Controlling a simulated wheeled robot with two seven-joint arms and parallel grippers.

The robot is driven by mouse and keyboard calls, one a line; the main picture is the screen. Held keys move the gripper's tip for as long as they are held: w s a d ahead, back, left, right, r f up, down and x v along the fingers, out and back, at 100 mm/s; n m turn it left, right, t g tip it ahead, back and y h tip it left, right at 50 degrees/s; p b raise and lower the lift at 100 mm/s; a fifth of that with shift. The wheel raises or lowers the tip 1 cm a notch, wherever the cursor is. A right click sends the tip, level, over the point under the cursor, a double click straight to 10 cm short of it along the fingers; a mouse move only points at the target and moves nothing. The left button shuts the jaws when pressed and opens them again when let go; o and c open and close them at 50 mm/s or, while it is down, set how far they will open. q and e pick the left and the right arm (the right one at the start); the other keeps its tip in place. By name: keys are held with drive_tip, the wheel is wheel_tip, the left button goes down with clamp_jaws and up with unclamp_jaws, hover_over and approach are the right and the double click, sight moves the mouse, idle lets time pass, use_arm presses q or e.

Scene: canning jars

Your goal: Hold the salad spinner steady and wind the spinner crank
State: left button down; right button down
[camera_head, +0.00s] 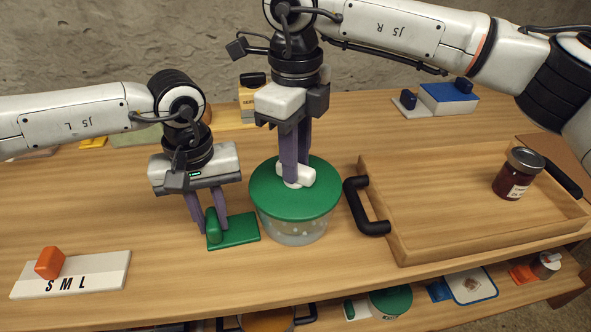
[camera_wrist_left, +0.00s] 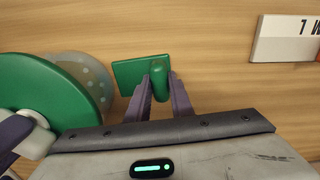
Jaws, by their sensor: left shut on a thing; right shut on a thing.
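The salad spinner (camera_head: 270,207) stands on the table with a green lid and a clear bowl. Its white crank (camera_head: 310,174) is on top of the lid. My right gripper (camera_head: 297,180) comes down from above and is shut on the crank. A green block with an upright grip (camera_head: 237,231) lies just left of the bowl; it also shows in the left wrist view (camera_wrist_left: 128,76). My left gripper (camera_head: 210,228) is shut on its upright grip, seen between the fingers in the left wrist view (camera_wrist_left: 160,95). Whether the block joins the spinner is hard to tell.
A wooden tray (camera_head: 420,190) with black handles and a dark red jar (camera_head: 518,174) is right of the spinner. A white S M L board (camera_head: 100,272) with an orange knob lies front left. A blue-topped box (camera_head: 450,97) stands at the back. A lower shelf holds several items.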

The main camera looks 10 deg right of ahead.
drive_tip(key=m, duration=0.3)
drive_tip(key=shift+m, duration=0.9)
drive_tip(key=m, duration=0.2)
drive_tip(key=shift+m, duration=1.2)
drive_tip(key=m, duration=0.4)
drive_tip(key=shift+m, duration=0.3)
